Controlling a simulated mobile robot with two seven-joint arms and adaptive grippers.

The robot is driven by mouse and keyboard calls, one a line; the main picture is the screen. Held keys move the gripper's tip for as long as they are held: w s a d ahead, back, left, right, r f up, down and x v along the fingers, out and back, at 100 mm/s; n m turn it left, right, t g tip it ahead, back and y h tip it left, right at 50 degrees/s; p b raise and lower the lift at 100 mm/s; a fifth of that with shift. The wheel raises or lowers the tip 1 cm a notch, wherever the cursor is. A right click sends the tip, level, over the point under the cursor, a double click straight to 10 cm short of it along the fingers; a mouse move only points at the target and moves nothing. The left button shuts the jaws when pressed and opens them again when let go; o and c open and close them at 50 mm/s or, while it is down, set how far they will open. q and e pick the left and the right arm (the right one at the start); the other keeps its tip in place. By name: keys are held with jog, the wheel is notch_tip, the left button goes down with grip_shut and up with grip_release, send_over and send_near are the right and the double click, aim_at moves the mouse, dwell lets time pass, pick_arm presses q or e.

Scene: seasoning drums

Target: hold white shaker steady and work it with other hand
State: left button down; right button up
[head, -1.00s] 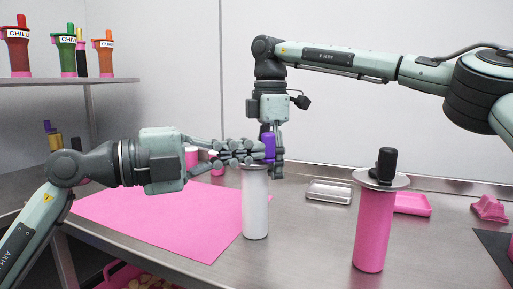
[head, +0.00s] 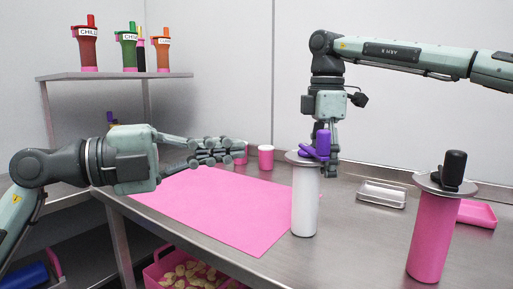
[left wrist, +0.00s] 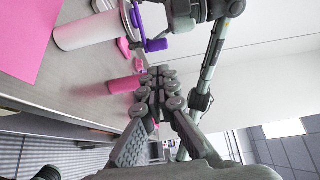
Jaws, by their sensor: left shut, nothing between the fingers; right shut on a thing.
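The white shaker (head: 305,208) stands upright on the steel table, with a grey disc and a purple handle (head: 322,141) on top. It also shows at the top of the left wrist view (left wrist: 85,32), with its purple handle (left wrist: 156,44). My right gripper (head: 330,160) comes down from above, shut on the purple handle; its fingertips are partly hidden. My left gripper (head: 238,150) is shut and empty, left of the shaker and apart from it. Its closed fingers (left wrist: 158,95) show in the left wrist view.
A pink shaker (head: 432,238) with a black handle stands at the right. A metal tray (head: 383,194) and a pink tray (head: 477,213) lie behind. A pink mat (head: 225,212) covers the left of the table. A pink cup (head: 266,158) stands at the back.

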aim_at(321, 141)
pick_arm(q)
jog(key=x, duration=1.3)
jog(key=shift+f, duration=0.1)
pick_arm(e)
jog(key=shift+f, duration=0.1)
pick_arm(q)
jog(key=shift+d, duration=0.8)
pick_arm(e)
jog(key=shift+c, duration=0.3)
jog(key=shift+a, duration=0.1)
pick_arm(q)
jog(key=shift+a, duration=0.1)
pick_arm(e)
jog(key=shift+a, duration=0.1)
pick_arm(q)
jog(key=s+v, duration=0.1)
jog(key=v, duration=1.3)
pick_arm(e)
jog(key=shift+d, duration=0.2)
jog(key=shift+c, duration=0.2)
